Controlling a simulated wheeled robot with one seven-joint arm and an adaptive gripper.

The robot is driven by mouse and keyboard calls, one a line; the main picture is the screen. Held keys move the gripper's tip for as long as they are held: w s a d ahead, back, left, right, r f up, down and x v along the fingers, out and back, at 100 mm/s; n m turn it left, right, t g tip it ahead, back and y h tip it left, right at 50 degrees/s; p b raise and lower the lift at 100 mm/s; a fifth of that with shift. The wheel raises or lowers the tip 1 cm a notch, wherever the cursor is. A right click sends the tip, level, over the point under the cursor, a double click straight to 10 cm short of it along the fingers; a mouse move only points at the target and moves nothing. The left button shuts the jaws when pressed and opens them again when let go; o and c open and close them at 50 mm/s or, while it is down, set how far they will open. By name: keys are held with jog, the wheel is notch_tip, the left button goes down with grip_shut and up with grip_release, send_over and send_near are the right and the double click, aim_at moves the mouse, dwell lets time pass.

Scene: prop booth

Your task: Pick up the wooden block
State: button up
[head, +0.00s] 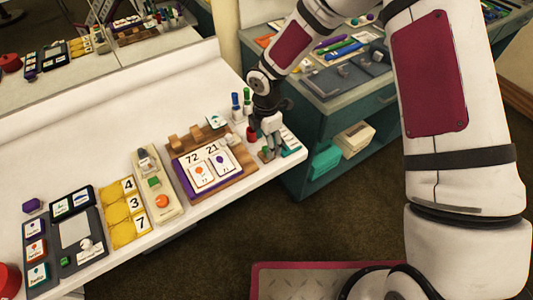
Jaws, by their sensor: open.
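My gripper (267,150) is at the right end of the white counter, pointing down, with its jaws open. It is small and partly merged with the things around it, so I cannot tell what lies between its fingers. Two small brown wooden blocks stand at the back edge of a wooden board: a left one (177,143) and a right one (197,132). Both are to the left of my gripper and apart from it. I cannot tell which one the task means. The wooden board (238,180) holds cards reading 72 and 21.
Close to my gripper are upright blue and green markers (236,103), a dark red object (252,133) and a green-and-white item (290,142). Left along the counter (120,140) are a beige device (163,203), a yellow number panel (118,214) and a dark card tray (88,262). A mirror stands behind.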

aim_at(266, 148)
jog(key=shift+f+p, duration=0.55)
jog(key=shift+f, duration=1.9)
jog(key=c, duration=1.3)
jog(key=shift+r, duration=0.15)
jog(key=shift+w+r, duration=0.1)
jog(key=shift+r, duration=0.5)
notch_tip(266, 148, up, 2)
jog(key=shift+r+b, duration=0.1)
jog(key=shift+b, duration=0.45)
jog(key=s+d, duration=0.1)
jog(key=s, duration=0.4)
jog(key=s+d+r, duration=0.1)
jog(key=s+d, duration=0.1)
jog(key=s, duration=0.3)
jog(key=s+d, duration=0.1)
jog(key=s, duration=0.4)
jog(key=shift+s+d+r+b, duration=0.15)
jog(key=shift+s+d+b, duration=0.05)
jog(key=shift+s+b, duration=0.15)
